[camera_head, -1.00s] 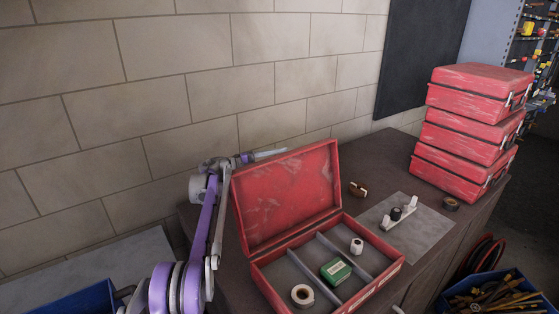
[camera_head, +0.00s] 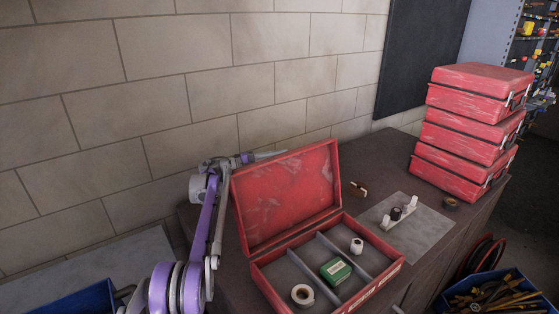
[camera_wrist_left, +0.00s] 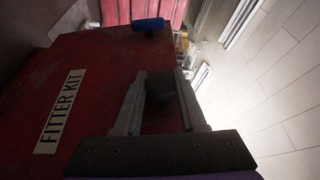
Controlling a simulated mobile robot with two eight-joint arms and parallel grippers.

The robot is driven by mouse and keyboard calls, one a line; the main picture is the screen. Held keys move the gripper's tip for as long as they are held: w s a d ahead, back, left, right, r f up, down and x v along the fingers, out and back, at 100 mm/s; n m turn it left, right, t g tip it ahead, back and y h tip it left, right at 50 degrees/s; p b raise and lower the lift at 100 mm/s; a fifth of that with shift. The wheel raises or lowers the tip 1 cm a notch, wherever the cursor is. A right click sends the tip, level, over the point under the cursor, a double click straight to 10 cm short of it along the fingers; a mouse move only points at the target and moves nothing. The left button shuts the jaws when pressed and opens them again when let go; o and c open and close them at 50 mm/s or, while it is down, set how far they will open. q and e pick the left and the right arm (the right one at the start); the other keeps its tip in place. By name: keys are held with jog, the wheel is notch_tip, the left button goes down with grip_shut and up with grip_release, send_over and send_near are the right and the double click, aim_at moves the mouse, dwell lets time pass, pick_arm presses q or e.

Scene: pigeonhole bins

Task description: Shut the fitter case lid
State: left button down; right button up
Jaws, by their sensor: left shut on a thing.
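The red fitter case (camera_head: 262,288) stands open on the dark bench, its compartments facing up. Its lid (camera_head: 290,195) is raised, leaning back toward the wall. The case holds a green box (camera_head: 336,270), a tape roll (camera_head: 302,295) and a small white roll (camera_head: 356,246). My left gripper (camera_head: 268,156) is behind the lid's upper edge, its fingers partly hidden there. In the left wrist view the lid's outside shows a FITTER KIT label (camera_wrist_left: 60,112). The left fingers (camera_wrist_left: 160,110) are shut around a dark knob (camera_wrist_left: 161,86) there. My right gripper is not in view.
Several red cases (camera_head: 470,135) are stacked at the back right of the bench. The block wall is close behind the lid.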

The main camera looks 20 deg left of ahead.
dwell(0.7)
pick_arm(q)
jog(key=shift+s+d+r+m, duration=0.3)
jog(key=shift+d+r, duration=0.05)
jog(key=shift+d, duration=0.15)
jog(key=s+d+m+g+y+b, duration=0.1)
jog(key=s+d+m+y, duration=0.1)
jog(key=s+d+m, duration=0.5)
jog(key=s+d+m+g+y+b, duration=0.15)
jog(key=s+d, duration=0.25)
jog(key=d, duration=0.8)
jog(key=s+d+f+m+t+y+b, duration=0.1)
jog(key=s+d+f+m+y+b, duration=0.1)
jog(key=d+f, duration=0.4)
jog(key=s+d+f+m+t+y+b, duration=0.1)
jog(key=s+d+f+m+b, duration=0.3)
jog(key=f, duration=0.6)
jog(key=shift+s+d+f+m+y, duration=0.2)
jog(key=shift+s+d+m+y, duration=0.35)
jog(key=shift+d+y, duration=0.3)
jog(key=shift+c, duration=2.4)
grip_release()
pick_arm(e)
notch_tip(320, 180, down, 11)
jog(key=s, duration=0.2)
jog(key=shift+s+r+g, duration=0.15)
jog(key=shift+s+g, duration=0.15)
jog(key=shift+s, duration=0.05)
